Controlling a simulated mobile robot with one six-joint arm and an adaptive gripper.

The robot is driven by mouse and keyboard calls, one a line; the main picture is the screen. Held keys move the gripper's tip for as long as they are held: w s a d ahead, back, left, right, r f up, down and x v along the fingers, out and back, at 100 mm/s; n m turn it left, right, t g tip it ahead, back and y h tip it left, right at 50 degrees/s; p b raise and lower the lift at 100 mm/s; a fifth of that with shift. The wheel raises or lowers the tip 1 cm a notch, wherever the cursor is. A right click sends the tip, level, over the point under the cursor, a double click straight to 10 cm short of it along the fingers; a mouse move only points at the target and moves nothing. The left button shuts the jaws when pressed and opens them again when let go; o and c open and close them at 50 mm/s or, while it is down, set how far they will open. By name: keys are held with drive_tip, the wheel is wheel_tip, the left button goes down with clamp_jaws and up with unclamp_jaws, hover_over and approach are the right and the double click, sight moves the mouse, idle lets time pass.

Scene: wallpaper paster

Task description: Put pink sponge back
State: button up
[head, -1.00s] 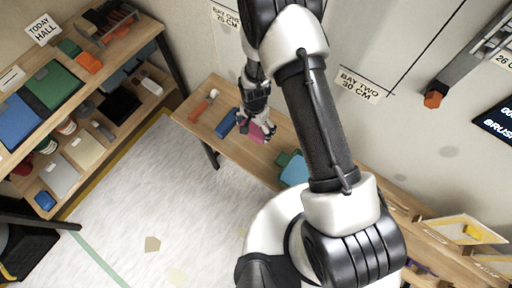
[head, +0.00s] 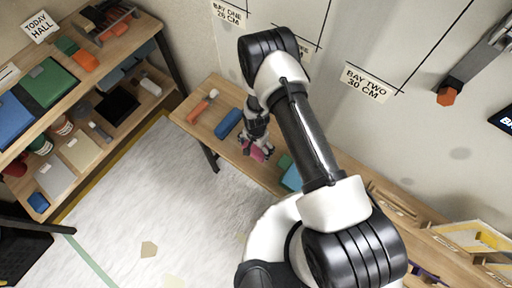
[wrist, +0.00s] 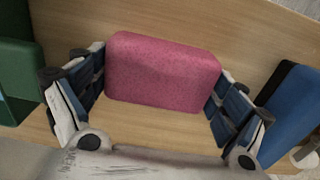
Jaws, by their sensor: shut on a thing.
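The pink sponge (wrist: 162,72) is a rounded block and sits between the two fingers of my gripper (wrist: 158,98) in the wrist view. The fingers press on its left and right ends. In the head view the sponge (head: 257,154) shows as a small pink patch under my gripper (head: 259,150), over the front part of the wooden bench (head: 192,117). Bench wood shows behind the sponge in the wrist view. I cannot tell whether the sponge touches the bench or hangs just above it.
A shelf (head: 122,48) with folders and tools stands at left. Open floor (head: 150,205) lies in front of the bench.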

drive_tip(key=o, duration=0.8)
wheel_tip(320, 180, up, 12)
drive_tip(key=p, duration=0.4)
wheel_tip(320, 180, up, 17)
drive_tip(key=n+t, duration=0.1)
drive_tip(key=n, duration=0.1)
hover_over(256, 147)
drive_tip(key=w+d, duration=0.2)
drive_tip(key=w, duration=0.2)
drive_tip(key=s+d+r+n+t, duration=0.1)
drive_tip(key=s+d+r, duration=0.1)
drive_tip(key=r, duration=0.5)
drive_tip(key=s+d+r, duration=0.1)
drive_tip(key=d+r, duration=0.1)
drive_tip(key=r, duration=0.5)
drive_tip(key=s+d+r+n+t, duration=0.1)
drive_tip(key=s+d+r, duration=0.1)
drive_tip(key=s+r, duration=0.3)
drive_tip(key=s+d+r+n, duration=0.2)
drive_tip(key=s+r, duration=0.3)
drive_tip(key=s, duration=0.3)
drive_tip(key=s+d+r+n+t, duration=0.1)
drive_tip(key=s+d+r, duration=0.1)
drive_tip(key=s+r, duration=0.3)
drive_tip(key=shift+s+d+r+n+t, duration=0.15)
drive_tip(key=shift+s+d, duration=0.05)
drive_tip(key=shift+s, duration=0.45)
drive_tip(key=shift+s+d+r+n+t, duration=0.15)
drive_tip(key=shift+s, duration=0.5)
